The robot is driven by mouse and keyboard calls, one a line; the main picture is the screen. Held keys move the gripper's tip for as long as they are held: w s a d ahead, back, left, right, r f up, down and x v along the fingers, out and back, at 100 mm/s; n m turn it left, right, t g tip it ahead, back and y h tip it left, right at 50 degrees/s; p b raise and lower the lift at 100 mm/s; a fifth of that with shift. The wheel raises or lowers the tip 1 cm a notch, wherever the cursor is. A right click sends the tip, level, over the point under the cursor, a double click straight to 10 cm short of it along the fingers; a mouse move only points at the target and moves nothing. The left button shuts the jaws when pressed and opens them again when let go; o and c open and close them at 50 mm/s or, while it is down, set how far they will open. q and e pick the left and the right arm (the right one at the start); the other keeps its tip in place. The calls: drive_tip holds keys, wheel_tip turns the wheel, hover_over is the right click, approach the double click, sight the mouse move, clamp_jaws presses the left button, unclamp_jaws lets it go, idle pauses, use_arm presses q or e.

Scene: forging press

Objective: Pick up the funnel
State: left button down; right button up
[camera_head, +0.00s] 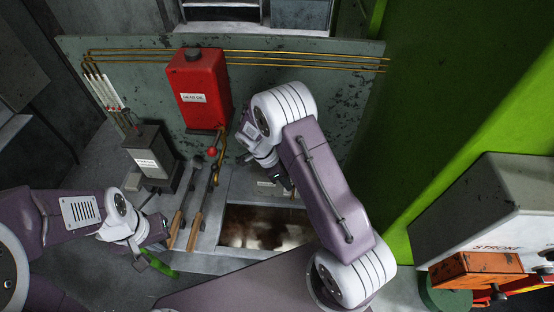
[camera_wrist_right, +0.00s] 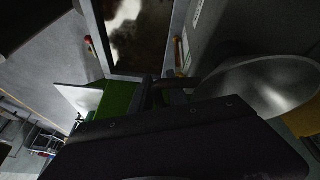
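A wide, shiny grey metal cone that looks like the funnel (camera_wrist_right: 262,85) shows at the right of the right wrist view, just beside my right gripper (camera_wrist_right: 150,97). Dark finger parts with green patches show there, but their gap is too dark to judge, and I cannot tell whether they touch the funnel. In the head view my right gripper (camera_head: 283,181) is partly hidden by its own arm, above the far edge of an opening. I cannot make out the funnel in that view. My left gripper (camera_head: 152,262) is low at the left, with green at its tips; its opening is unclear.
A red gear oil tank (camera_head: 201,90) hangs on the back panel (camera_head: 130,65). A dark grey box (camera_head: 150,153) and two wooden-handled tools (camera_head: 186,205) are left of the rectangular opening (camera_head: 262,228). A green column (camera_head: 450,90) and white machine housing (camera_head: 490,215) bound the right.

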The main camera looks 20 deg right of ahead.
clamp_jaws()
idle(1.4)
